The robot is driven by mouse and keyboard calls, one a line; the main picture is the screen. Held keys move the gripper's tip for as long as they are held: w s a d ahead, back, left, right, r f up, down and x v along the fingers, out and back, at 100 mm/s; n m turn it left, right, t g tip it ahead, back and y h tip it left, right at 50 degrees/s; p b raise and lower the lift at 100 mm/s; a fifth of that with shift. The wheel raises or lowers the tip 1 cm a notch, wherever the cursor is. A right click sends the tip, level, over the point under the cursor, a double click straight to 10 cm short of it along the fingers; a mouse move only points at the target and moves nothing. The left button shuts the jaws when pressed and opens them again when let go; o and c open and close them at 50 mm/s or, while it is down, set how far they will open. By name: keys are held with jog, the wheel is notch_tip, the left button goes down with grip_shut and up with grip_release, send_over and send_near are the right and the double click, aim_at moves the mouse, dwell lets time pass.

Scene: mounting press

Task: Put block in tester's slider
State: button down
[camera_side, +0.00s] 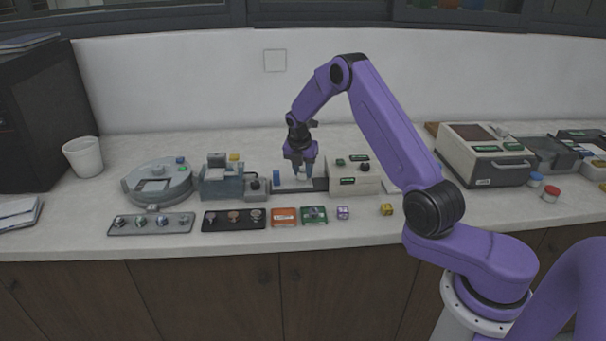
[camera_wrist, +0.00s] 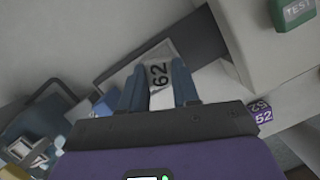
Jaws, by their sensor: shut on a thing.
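My gripper (camera_side: 301,174) points straight down at the left side of the tester (camera_side: 357,181), a pale box with green labels and a dark knob. In the wrist view the blue fingers of my gripper (camera_wrist: 158,92) are shut on a pale block (camera_wrist: 160,72) marked 62. The block is over or in the dark slider track (camera_side: 320,185), which also shows in the wrist view (camera_wrist: 203,42). I cannot tell whether the block touches the track floor. The tester (camera_wrist: 262,50) with its green TEST button (camera_wrist: 296,12) is at upper right there.
A purple cube (camera_side: 343,213) marked 52 (camera_wrist: 262,114) and a yellow cube (camera_side: 386,209) sit in front. Green (camera_side: 314,215) and orange (camera_side: 284,216) trays lie nearby. A grey machine (camera_side: 222,181) stands close on the left. A larger beige machine (camera_side: 484,158) is at right.

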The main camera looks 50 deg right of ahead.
jog(key=shift+f, duration=0.8)
jog(key=shift+f, duration=0.3)
jog(key=shift+f, duration=0.15)
jog(key=c, duration=0.8)
grip_release()
jog(key=shift+s+f, duration=0.1)
